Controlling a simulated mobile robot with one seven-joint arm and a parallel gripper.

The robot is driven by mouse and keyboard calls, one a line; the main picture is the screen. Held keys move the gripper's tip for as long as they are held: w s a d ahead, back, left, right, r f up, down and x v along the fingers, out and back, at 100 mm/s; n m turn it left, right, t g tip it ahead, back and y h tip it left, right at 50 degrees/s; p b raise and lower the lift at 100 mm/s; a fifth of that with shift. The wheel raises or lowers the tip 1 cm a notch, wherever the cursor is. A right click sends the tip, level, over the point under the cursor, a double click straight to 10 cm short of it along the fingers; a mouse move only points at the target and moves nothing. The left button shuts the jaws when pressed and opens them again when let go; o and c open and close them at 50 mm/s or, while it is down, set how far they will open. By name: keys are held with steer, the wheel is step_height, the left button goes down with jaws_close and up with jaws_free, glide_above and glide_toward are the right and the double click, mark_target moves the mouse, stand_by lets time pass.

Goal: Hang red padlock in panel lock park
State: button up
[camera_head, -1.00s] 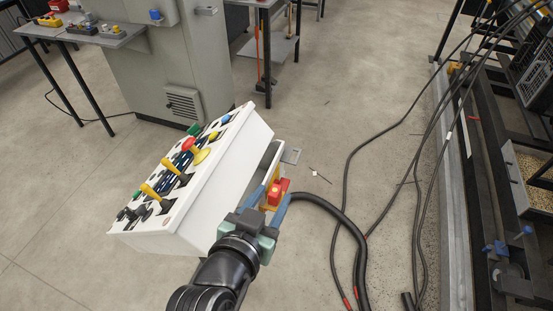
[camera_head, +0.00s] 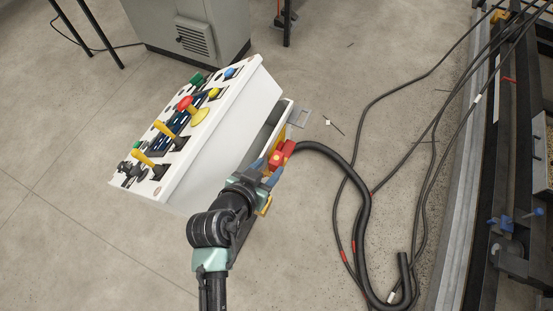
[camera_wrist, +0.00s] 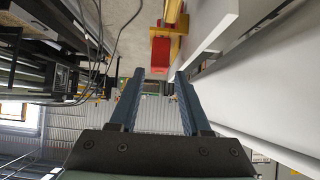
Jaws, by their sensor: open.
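The red padlock (camera_head: 281,154) sits at the right side of the white control panel (camera_head: 262,95), against a yellow bracket (camera_head: 265,206) that is partly hidden by my gripper. In the wrist view the padlock (camera_wrist: 160,54) is at the top middle, touching or in front of the yellow bracket (camera_wrist: 179,45). I cannot tell whether its shackle is through the bracket. My gripper (camera_head: 266,172) is open and empty just short of the padlock. In the wrist view its two blue fingers (camera_wrist: 155,82) stand apart, with the padlock beyond the tips.
The panel's white side wall (camera_wrist: 245,85) runs close along the right finger in the wrist view. A thick black cable (camera_head: 362,215) and thinner cables lie on the floor to the right. A grey cabinet (camera_head: 200,38) stands behind. The floor at left is clear.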

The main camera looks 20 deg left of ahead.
mark_target(276, 159)
steer(key=shift+r+p+x, duration=0.2)
steer(key=shift+p+x, duration=0.45)
steer(key=shift+x, duration=2.2)
steer(key=shift+w, duration=0.15)
jaws_close()
